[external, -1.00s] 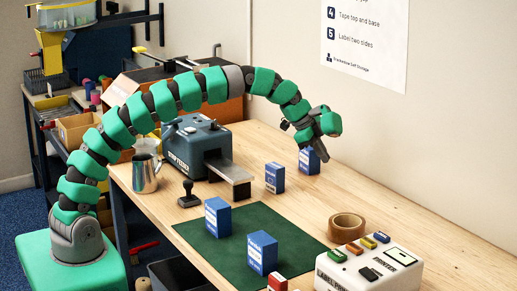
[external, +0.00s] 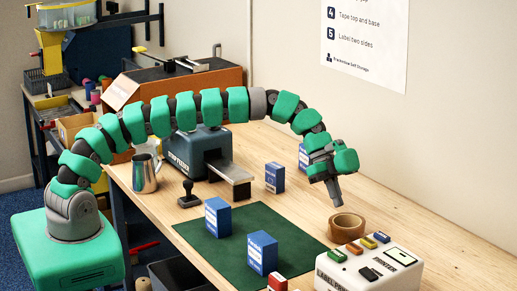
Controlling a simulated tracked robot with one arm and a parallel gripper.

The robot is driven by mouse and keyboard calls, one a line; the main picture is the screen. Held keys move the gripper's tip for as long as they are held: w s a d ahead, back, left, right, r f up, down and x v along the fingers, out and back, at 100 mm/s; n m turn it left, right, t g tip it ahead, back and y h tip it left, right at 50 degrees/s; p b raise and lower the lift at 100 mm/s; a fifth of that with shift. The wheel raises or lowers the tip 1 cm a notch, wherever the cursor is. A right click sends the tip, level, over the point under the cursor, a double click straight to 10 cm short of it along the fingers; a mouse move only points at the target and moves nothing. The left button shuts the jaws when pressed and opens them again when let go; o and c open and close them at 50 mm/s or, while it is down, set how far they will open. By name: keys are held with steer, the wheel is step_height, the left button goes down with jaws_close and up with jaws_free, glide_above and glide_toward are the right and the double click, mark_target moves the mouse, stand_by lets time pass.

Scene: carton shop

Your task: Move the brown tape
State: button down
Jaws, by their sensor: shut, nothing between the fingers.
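The brown tape (external: 346,228) is a roll lying flat on the wooden bench, just behind the white label printer and to the right of the green mat. My gripper (external: 337,203) points down just above and slightly behind the roll. Its fingers are shut with nothing between them. From this angle I cannot tell whether the fingertips touch the roll.
The label printer (external: 368,272) stands close in front of the tape. Blue boxes stand on the green mat (external: 215,245) and behind it, one partly hidden by my arm. Bench to the right is clear.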

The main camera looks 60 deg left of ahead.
mark_target(361, 225)
steer(key=d+p, duration=0.1)
steer(key=d, duration=0.9)
steer(key=shift+a+f, duration=0.1)
steer(key=shift+f, duration=0.5)
steer(key=shift+s+f, duration=0.1)
steer(key=shift+f, duration=0.1)
